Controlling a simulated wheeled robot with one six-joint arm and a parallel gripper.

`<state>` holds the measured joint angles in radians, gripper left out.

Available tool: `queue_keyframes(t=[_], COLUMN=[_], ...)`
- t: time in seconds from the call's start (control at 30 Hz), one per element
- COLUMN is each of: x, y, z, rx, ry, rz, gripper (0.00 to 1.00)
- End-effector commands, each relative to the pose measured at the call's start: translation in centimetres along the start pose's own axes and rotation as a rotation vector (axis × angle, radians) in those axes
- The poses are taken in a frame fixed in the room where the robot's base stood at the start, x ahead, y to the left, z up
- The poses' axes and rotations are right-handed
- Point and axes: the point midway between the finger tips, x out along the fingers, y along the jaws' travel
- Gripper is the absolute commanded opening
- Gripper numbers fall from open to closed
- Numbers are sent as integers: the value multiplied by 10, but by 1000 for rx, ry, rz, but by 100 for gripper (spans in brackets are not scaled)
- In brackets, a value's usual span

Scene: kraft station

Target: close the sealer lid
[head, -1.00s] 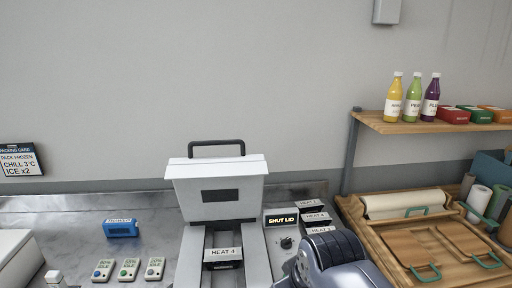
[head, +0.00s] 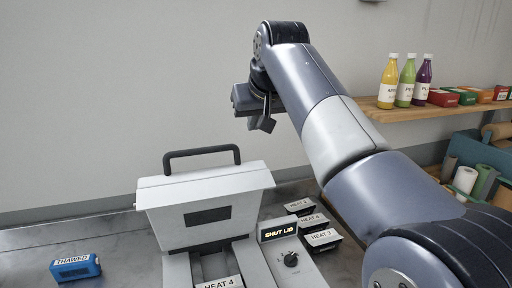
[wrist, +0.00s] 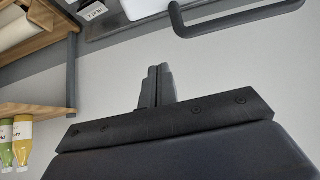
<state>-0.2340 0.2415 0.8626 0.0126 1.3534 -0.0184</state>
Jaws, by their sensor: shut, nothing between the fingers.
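The sealer (head: 262,262) stands on the counter, its small display reading SHUT LID. Its pale grey lid (head: 160,196) is raised, with a black bar handle (head: 202,152) along the top. A tray labelled HEAT 4 (head: 220,284) sits in the sealer's bed below the lid, partly cut off by the picture edge. My gripper (head: 262,122) is above and to the right of the lid in the head view, apart from it. In the wrist view my gripper (wrist: 157,72) is shut and empty, and the handle (wrist: 235,22) shows at the upper right, clear of the fingers.
Several HEAT trays (head: 313,220) lie right of the sealer. A blue THAWED block (head: 76,268) lies at its left on the counter. A wooden shelf (head: 372,112) with bottles (head: 405,85) and small boxes is at the right, behind my arm. The wall behind is bare.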

Motion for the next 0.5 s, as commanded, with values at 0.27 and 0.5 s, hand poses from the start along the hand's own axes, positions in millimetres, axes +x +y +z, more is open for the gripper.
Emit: queue_keyframes(t=[0.27,0.5], x=[33,86], y=[0,0], z=[-1,-2], rx=[1,0], ry=[-3,-4], rz=[-1,0], gripper=[0,0])
